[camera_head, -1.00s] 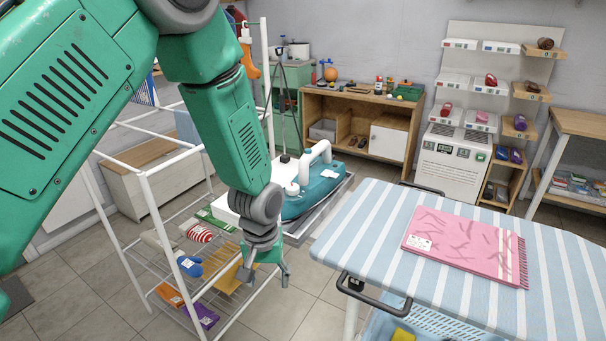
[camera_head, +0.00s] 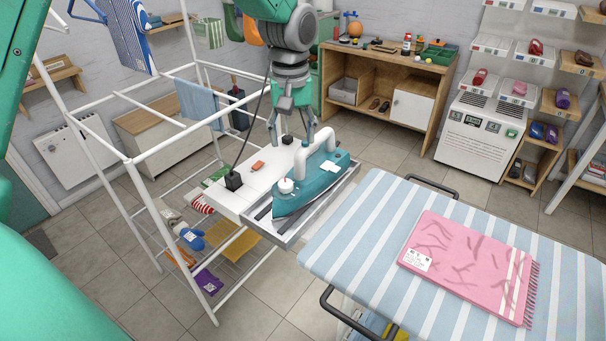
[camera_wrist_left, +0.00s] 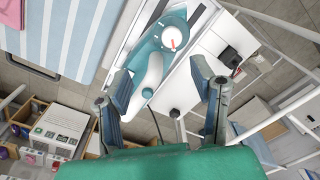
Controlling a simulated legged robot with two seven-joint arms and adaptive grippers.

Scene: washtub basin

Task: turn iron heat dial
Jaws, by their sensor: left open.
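The teal iron (camera_head: 312,181) with a white handle rests on a metal tray (camera_head: 345,197) beside the striped ironing board. Its white heat dial (camera_head: 286,186) sits on top near the front end. In the left wrist view the round dial (camera_wrist_left: 172,38) shows a red mark, and the iron (camera_wrist_left: 141,95) lies beyond the fingers. My left gripper (camera_head: 291,140) is open and empty, pointing down above the rear of the iron, behind its handle; it also shows in the left wrist view (camera_wrist_left: 163,95). The dial lies ahead of the fingertips, apart from them. My right gripper is not in view.
A white panel (camera_head: 235,193) with black knobs and a cord adjoins the tray. A white drying rack (camera_head: 152,197) stands to the left. The ironing board (camera_head: 371,236) holds a pink cloth (camera_head: 468,265). A wooden cabinet (camera_head: 330,62) stands behind.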

